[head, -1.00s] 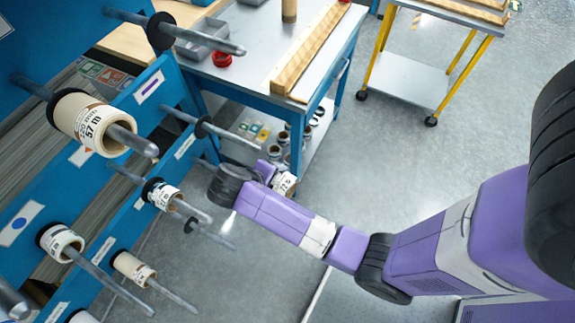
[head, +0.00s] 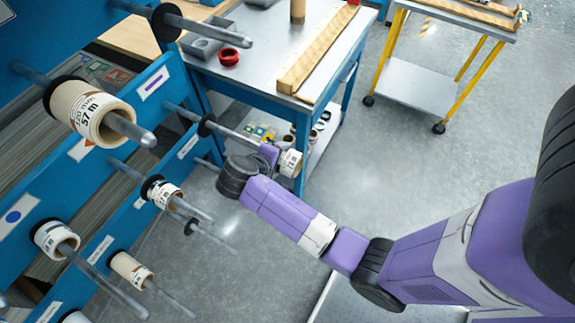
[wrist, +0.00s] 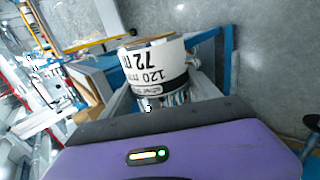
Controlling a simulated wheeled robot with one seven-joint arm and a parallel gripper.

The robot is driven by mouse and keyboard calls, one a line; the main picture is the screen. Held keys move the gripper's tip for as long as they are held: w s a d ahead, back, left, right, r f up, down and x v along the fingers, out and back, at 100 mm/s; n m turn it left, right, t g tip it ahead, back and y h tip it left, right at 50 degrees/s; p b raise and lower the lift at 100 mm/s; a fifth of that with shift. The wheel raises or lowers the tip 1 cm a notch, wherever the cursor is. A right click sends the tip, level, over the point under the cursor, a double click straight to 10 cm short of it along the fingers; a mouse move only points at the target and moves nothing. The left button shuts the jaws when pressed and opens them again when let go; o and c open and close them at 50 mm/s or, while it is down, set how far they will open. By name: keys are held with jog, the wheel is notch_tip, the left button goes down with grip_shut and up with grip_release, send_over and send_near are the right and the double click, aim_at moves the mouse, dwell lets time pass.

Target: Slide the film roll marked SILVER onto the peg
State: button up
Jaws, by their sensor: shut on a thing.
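My gripper (head: 271,154) is shut on a white-labelled film roll (head: 291,162) out beyond the rack. In the wrist view the roll (wrist: 157,62) shows "120 mm" and "72 m" upside down, above a dark band with small lettering that I cannot read for sure. An empty grey peg (head: 232,134) with a black collar sticks out of the blue rack. Its tip end is close to my gripper and the roll. The roll appears off the peg, but the gripper partly hides the gap between them.
Other pegs hold rolls: a large "57 m" roll (head: 90,110) and smaller ones (head: 163,194), (head: 57,239), (head: 131,268). A bare peg (head: 205,33) is above. A blue workbench (head: 255,65) stands close behind the held roll. A yellow-legged cart (head: 425,90) is further right.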

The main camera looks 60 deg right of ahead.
aim_at(220, 132)
jog(key=w+b, duration=0.2)
jog(key=w, duration=0.3)
jog(key=shift+w, duration=0.15)
jog(key=w+b, duration=0.3)
jog(key=w, duration=0.5)
jog(key=shift+a+b, duration=0.2)
jog(key=shift+b, duration=0.2)
jog(key=w+b, duration=0.4)
jog(key=w, duration=0.2)
jog(key=shift+w+a+f, duration=0.1)
jog(key=shift+w+a, duration=0.05)
jog(key=shift+w, duration=0.1)
jog(key=shift+w+b, duration=0.75)
jog(key=shift+w, duration=0.15)
jog(key=shift+r, duration=0.2)
jog(key=o, duration=1.9)
jog(key=shift+f, duration=0.1)
jog(key=shift+p+v, duration=0.3)
jog(key=shift+v, duration=3.65)
